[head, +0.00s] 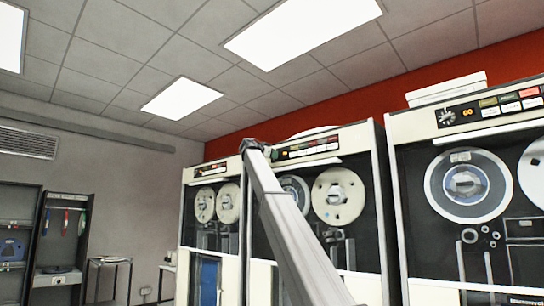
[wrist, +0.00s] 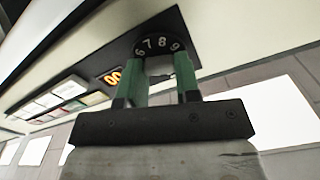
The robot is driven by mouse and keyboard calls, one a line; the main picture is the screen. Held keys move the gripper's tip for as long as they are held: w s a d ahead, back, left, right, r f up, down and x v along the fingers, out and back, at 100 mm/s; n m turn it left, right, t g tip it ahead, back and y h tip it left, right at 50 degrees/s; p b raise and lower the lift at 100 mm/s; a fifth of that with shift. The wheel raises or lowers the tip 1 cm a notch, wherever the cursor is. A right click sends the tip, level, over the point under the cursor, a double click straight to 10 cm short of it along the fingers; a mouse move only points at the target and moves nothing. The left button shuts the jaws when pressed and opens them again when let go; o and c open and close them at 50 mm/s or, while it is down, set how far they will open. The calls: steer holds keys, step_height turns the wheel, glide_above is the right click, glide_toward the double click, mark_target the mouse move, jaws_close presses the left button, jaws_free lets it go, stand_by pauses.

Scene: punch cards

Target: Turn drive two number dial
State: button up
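In the wrist view, a round black dial (wrist: 158,43) with white numbers, 6 to 9 readable, is set on a dark panel strip. My gripper (wrist: 160,68) has green fingers, which stand apart with their tips over the dial's lower part, one on each side of its middle. Whether they touch the dial is not clear. In the head view, my arm rises to the upper left of the middle tape drive's control panel (head: 308,149). My gripper is small there, and the dial behind it cannot be made out.
An orange number display (wrist: 113,76) and rows of coloured buttons (wrist: 62,92) lie beside the dial. Another tape drive (head: 470,185) stands to the right, with its own dial (head: 447,117). A third drive (head: 207,170) stands to the left. Open floor space lies further left.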

steer(key=shift+n, duration=0.3)
steer(key=shift+a+f+n, duration=0.1)
steer(key=shift+f+n, duration=0.05)
steer(key=shift+n, duration=5.7)
steer(key=shift+d+f+n, duration=0.1)
steer(key=shift+n, duration=5.8)
steer(key=shift+a+f+n, duration=0.1)
steer(key=shift+f+n, duration=0.05)
steer(key=shift+n, duration=5.7)
steer(key=o, duration=0.9)
